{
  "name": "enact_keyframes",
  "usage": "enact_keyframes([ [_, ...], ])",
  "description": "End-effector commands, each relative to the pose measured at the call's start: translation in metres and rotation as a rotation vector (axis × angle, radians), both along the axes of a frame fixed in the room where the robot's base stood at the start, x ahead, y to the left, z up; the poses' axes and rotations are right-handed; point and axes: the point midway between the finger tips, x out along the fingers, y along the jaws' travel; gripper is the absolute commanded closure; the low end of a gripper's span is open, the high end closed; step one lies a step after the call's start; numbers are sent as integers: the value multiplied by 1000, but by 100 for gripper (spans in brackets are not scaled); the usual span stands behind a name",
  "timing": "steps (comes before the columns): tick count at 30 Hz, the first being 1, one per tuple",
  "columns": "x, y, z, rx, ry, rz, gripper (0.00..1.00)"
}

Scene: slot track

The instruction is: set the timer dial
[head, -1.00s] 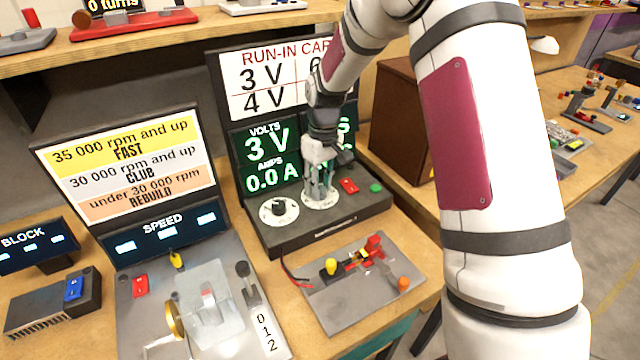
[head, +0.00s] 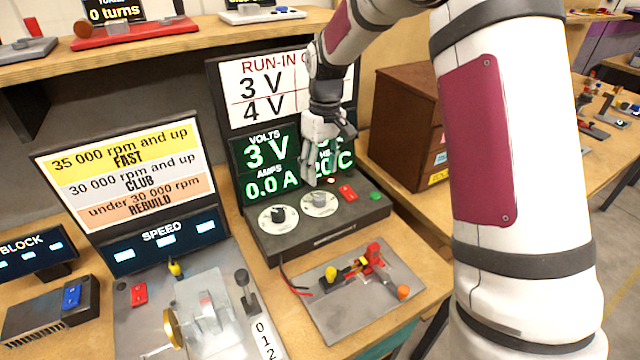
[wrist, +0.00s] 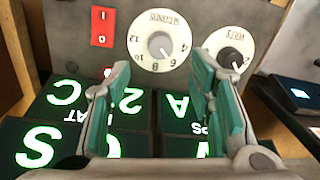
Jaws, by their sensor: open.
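The timer dial (head: 320,203) is a round white plate with a grey knob, on top of the dark power unit (head: 330,232). In the wrist view the timer dial (wrist: 160,43) reads MINUTES upside down, with a scale running up to 12. Its knob shows a faint pale mark near the 4–6 side; I cannot read the exact setting. My gripper (head: 309,182) is above and behind the dial, in front of the lit display. In the wrist view my gripper (wrist: 160,75) is open and empty, its green-padded fingers apart and clear of the knob.
A volts dial (head: 278,216) with a black knob sits beside the timer dial. A red switch (head: 347,192) and a green button (head: 376,196) are on its other side. The display (head: 266,165) stands upright behind. A grey plate (head: 360,290) with small parts lies in front.

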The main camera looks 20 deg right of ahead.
Motion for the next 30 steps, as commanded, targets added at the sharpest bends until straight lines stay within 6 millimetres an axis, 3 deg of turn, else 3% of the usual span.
enact_keyframes([
  [3,1,-1,22,0,-2,0,51],
  [9,1,-2,43,0,0,1,51],
  [26,1,-3,47,0,1,1,51],
  [30,-14,-2,66,-12,-20,-14,51],
])
